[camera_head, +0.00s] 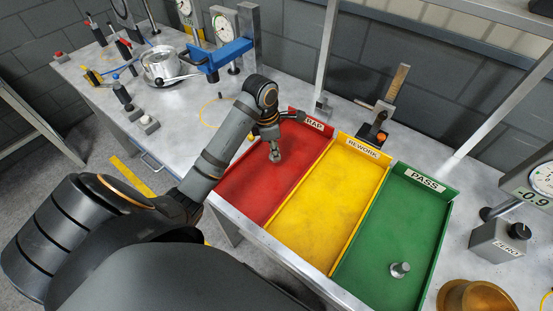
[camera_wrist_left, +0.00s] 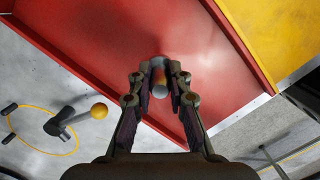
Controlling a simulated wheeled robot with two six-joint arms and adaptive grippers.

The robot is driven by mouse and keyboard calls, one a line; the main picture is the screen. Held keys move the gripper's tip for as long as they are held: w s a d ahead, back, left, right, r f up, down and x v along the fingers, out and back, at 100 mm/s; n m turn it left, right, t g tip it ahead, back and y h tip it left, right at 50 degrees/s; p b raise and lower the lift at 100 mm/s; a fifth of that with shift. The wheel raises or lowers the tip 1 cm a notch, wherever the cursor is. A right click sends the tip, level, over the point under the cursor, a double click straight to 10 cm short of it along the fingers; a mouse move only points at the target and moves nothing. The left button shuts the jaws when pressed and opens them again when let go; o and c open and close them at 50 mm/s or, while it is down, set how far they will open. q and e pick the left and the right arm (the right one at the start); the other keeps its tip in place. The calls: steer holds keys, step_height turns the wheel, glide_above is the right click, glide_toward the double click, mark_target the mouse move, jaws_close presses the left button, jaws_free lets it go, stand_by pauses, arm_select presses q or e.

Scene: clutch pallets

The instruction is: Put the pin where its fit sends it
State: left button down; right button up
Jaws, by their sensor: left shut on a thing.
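My left gripper (camera_head: 270,132) is over the red tray (camera_head: 253,192), whose label is partly hidden by my arm and shows "RAP". It is shut on a small grey metal pin (camera_head: 276,155), which hangs below the fingers. In the left wrist view the pin (camera_wrist_left: 160,76) sits between the fingertips (camera_wrist_left: 160,85), with the red floor beyond; I cannot tell whether it touches that floor. The yellow REWORK tray (camera_head: 325,205) looks empty. In the green PASS tray (camera_head: 390,230) stands another metal pin (camera_head: 400,270). My right gripper is not in view.
Right of the trays are a ZERO box (camera_head: 497,240), a dial display (camera_head: 540,195) reading -0.9 and a brass-coloured round part (camera_head: 475,297). A blue clamp frame (camera_head: 220,57) and a metal pot (camera_head: 162,65) are at the back left.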

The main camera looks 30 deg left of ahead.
mark_target(271, 154)
arm_select(q)
steer(key=shift+w+f, duration=0.25)
steer(key=f+b, duration=0.2)
steer(key=f, duration=0.1)
steer(key=f+b, duration=0.1)
steer(key=shift+w+a+f+b, duration=0.1)
steer(key=shift+w+f+b, duration=0.05)
steer(key=shift+w+b, duration=0.2)
steer(key=shift+r, duration=0.2)
steer(key=shift+p, duration=0.45)
steer(key=c, duration=1.3)
jaws_free()
steer(key=shift+f, duration=0.15)
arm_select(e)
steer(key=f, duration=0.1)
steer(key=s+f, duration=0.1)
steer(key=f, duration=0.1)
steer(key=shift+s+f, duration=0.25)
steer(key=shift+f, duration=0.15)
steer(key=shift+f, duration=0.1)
